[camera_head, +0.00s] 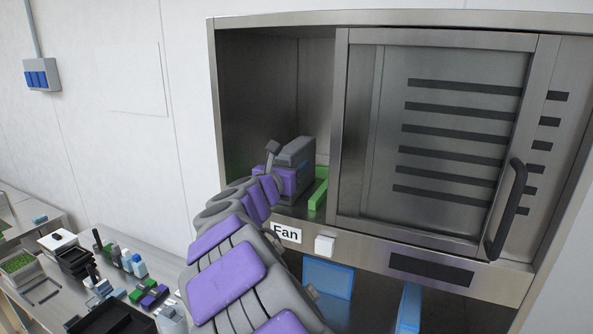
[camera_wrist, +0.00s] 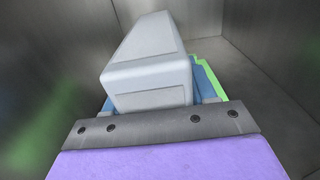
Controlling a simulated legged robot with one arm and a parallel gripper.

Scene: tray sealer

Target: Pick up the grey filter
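A light grey block (camera_wrist: 150,72), which looks like the grey filter, lies straight ahead of my gripper's palm in the wrist view. A blue part lies under and beside it. In the head view a grey block (camera_head: 297,151) stands inside the open left compartment of the steel cabinet. My gripper (camera_head: 288,178) is inside that compartment, right at the block. In the wrist view only its purple and dark grey palm shows clearly, with small grey bits on both sides of the block. My fingertips are hidden, so I cannot tell whether they grip it.
A green strip (camera_head: 318,188) lies right of my gripper on the compartment floor. The steel cabinet (camera_head: 342,130) has a closed slotted door with a dark handle (camera_head: 508,210). A "Fan" label (camera_head: 286,233) and white switch (camera_head: 325,245) sit below. Blue panels (camera_head: 328,278) stand underneath. A cluttered table is at left.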

